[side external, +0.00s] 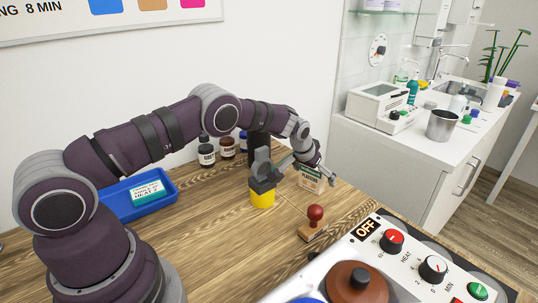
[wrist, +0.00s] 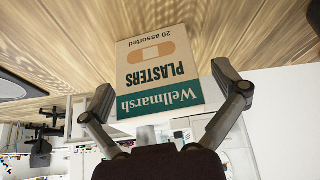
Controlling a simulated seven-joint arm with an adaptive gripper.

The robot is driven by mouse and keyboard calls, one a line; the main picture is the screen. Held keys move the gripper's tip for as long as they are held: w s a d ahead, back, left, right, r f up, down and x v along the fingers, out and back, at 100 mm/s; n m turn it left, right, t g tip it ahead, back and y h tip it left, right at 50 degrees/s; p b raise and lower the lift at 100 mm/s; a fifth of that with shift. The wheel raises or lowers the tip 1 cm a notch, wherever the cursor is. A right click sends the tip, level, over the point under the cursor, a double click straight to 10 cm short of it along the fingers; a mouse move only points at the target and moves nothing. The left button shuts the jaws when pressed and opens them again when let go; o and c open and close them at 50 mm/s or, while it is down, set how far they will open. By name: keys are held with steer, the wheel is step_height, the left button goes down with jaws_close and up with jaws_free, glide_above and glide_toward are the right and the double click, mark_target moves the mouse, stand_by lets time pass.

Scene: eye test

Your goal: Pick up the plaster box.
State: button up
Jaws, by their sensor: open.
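The plaster box (side external: 311,181) stands on the wooden table near its right-hand edge in the side view, partly hidden by my gripper (side external: 307,172). In the wrist view the plaster box (wrist: 158,68) is cream with a teal band, and its "Wellmarsh PLASTERS" print appears upside down. My gripper (wrist: 162,84) is open, with one finger at each side of the box.
A yellow thing with a dark top (side external: 262,196) and a red-handled stamp (side external: 315,216) stand near the box. A control panel (side external: 365,233) fills the front right. Small bottles (side external: 207,153) stand at the back. A blue tray (side external: 172,193) with a teal-and-white packet lies left.

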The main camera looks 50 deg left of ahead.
steer(key=shift+w+f, duration=0.15)
steer(key=shift+f, duration=0.2)
steer(key=c, duration=0.8)
steer(key=shift+c, duration=0.2)
